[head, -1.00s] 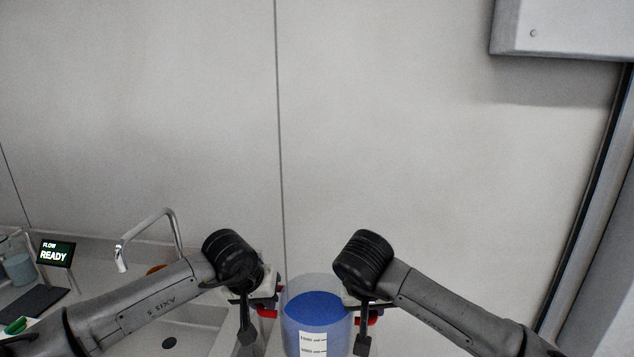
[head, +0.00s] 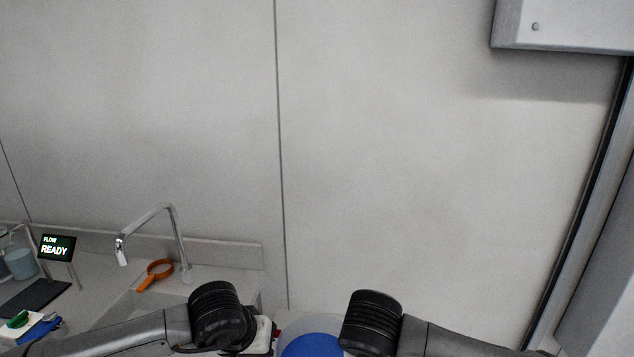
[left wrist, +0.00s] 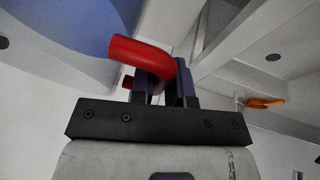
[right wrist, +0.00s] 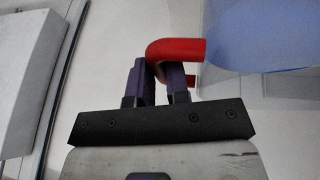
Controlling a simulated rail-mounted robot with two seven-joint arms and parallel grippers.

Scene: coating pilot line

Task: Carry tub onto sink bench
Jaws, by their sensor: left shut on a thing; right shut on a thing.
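The tub (head: 312,346) shows at the bottom edge of the head view, clear-walled with blue contents; its lower part is out of the frame. My left gripper (left wrist: 163,85) is shut on the tub's red handle (left wrist: 140,52) on one side. My right gripper (right wrist: 160,80) is shut on the other red handle (right wrist: 178,50). The tub hangs between both grippers; its wall also shows in the right wrist view (right wrist: 265,40). The sink bench (head: 95,268) is at the left, with a chrome tap (head: 180,235) over its basin.
A grey cabinet (head: 575,25) hangs at the upper right.

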